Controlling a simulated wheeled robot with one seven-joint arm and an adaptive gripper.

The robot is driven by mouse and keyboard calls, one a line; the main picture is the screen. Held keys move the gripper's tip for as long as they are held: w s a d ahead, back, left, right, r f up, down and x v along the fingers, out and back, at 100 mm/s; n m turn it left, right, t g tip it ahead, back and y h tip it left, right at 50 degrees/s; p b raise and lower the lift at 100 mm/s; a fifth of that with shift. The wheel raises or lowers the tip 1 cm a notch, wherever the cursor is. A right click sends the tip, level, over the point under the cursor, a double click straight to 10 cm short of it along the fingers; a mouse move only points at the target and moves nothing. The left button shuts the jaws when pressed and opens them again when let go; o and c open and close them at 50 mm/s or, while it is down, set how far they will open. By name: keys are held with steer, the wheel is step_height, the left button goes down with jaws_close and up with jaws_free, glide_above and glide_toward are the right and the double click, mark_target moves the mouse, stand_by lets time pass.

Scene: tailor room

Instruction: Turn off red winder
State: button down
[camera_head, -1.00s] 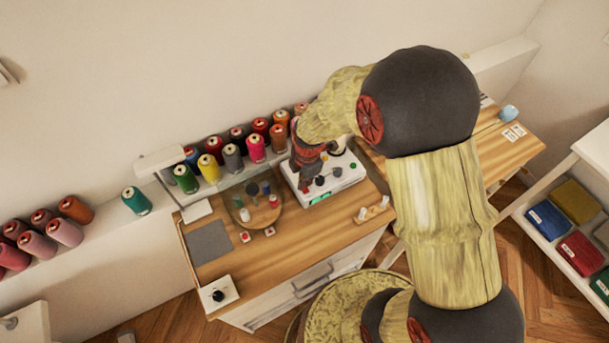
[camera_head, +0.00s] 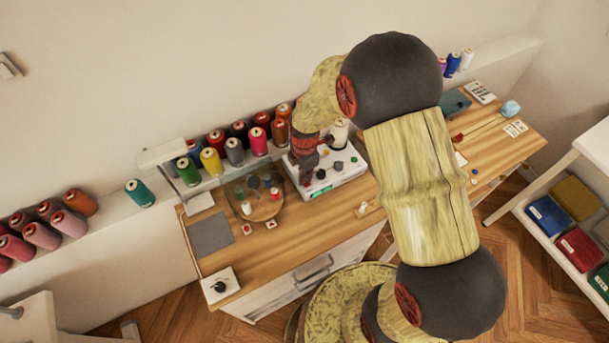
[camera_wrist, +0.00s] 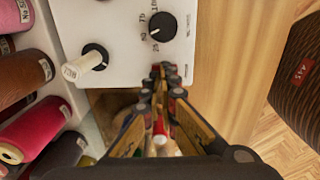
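A white winder box (camera_head: 345,180) with several small knobs and a green patch on its front stands on the wooden table. In the wrist view the white panel (camera_wrist: 122,22) carries a black dial (camera_wrist: 162,27) with numbers around it and a white labelled piece on a black base (camera_wrist: 88,62). No clearly red winder part can be made out. My gripper (camera_head: 306,178) points down over the left part of the box. In the wrist view my gripper (camera_wrist: 162,76) has its fingertips close together, apparently shut, below the dial, with nothing clearly held.
Coloured thread spools (camera_head: 258,142) line the shelf behind the table. A grey mat (camera_head: 211,235) and a white box with a black knob (camera_head: 220,285) are farther left.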

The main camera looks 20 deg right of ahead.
steer(key=shift+s+f, duration=0.1)
steer(key=shift+f, duration=0.3)
steer(key=shift+s, duration=0.15)
steer(key=shift+s+d+f, duration=0.1)
steer(key=shift+s+f, duration=0.1)
steer(key=shift+s, duration=0.6)
steer(key=shift+w+r+p, duration=0.15)
steer(key=shift+r+p, duration=0.3)
steer(key=shift+r, duration=0.05)
step_height(320, 180, up, 14)
steer(key=w+p, duration=0.2)
steer(key=p, duration=0.1)
steer(key=shift+w, duration=0.15)
